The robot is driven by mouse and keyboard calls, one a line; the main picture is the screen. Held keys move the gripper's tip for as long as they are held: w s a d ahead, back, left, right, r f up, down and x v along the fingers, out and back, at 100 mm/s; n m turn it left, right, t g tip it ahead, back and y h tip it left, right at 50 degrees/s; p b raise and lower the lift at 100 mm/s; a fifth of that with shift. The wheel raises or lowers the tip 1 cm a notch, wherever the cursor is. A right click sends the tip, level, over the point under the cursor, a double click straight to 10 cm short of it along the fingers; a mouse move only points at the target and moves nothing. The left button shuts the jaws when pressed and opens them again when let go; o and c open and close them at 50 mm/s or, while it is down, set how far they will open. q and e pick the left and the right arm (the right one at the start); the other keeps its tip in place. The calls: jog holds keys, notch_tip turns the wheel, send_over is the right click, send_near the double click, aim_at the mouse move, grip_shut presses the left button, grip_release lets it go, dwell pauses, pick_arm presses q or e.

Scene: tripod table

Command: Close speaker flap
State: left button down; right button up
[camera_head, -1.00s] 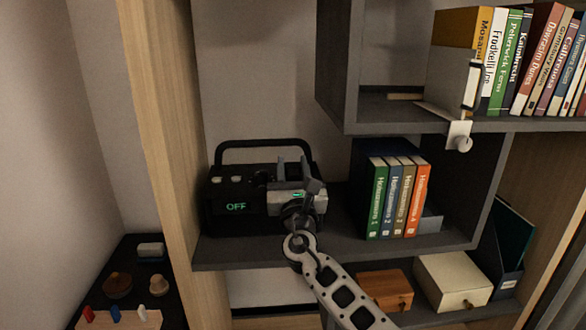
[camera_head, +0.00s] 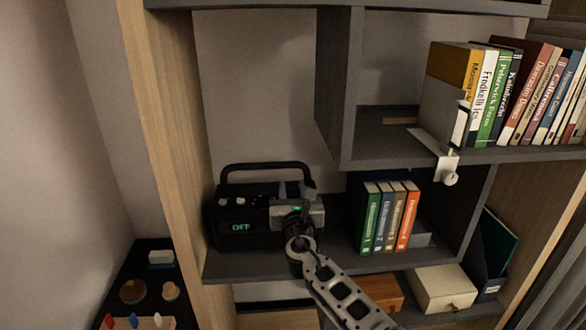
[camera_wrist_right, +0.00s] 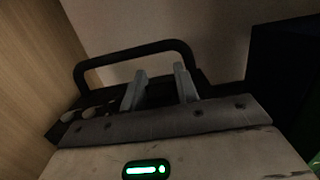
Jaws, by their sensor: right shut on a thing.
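The black speaker (camera_head: 240,215), with its carrying handle (camera_head: 262,167) up and green letters on its front, stands on a dark shelf. My right gripper (camera_head: 298,194) is at the speaker's right half and covers much of it. In the right wrist view, the two grey fingers (camera_wrist_right: 160,90) stand apart on either side of a dark part of the speaker, in front of the handle (camera_wrist_right: 130,54). My right gripper is shut on that part. The flap's outline and angle cannot be made out behind the gripper. My left gripper is not in view.
Several books (camera_head: 388,217) stand just right of the speaker. A wooden upright (camera_head: 160,150) is close on its left. An upper shelf (camera_head: 372,155) with books and a white bookend overhangs to the right. A low black table (camera_head: 150,280) with small objects is at lower left.

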jog(key=p, duration=0.1)
jog(key=r+g+p, duration=0.1)
jog(key=p, duration=0.1)
jog(key=shift+w, duration=0.25)
jog(key=p, duration=0.1)
jog(key=g+p, duration=0.1)
jog(key=p, duration=0.1)
jog(key=shift+w+f+g, duration=0.15)
jog(key=shift+f+g, duration=0.1)
jog(key=shift+g, duration=0.05)
jog(key=shift+w+f+g+p, duration=0.25)
jog(key=shift+g+p, duration=0.25)
jog(key=shift+p, duration=0.6)
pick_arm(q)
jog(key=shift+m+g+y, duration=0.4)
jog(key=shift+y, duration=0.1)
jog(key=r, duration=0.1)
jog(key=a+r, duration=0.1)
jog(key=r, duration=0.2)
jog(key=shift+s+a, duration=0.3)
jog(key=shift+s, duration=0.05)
pick_arm(e)
jog(key=shift+f, duration=0.1)
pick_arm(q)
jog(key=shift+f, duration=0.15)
pick_arm(e)
jog(key=shift+f, duration=0.15)
jog(key=o, duration=0.8)
pick_arm(q)
jog(key=shift+p, duration=0.3)
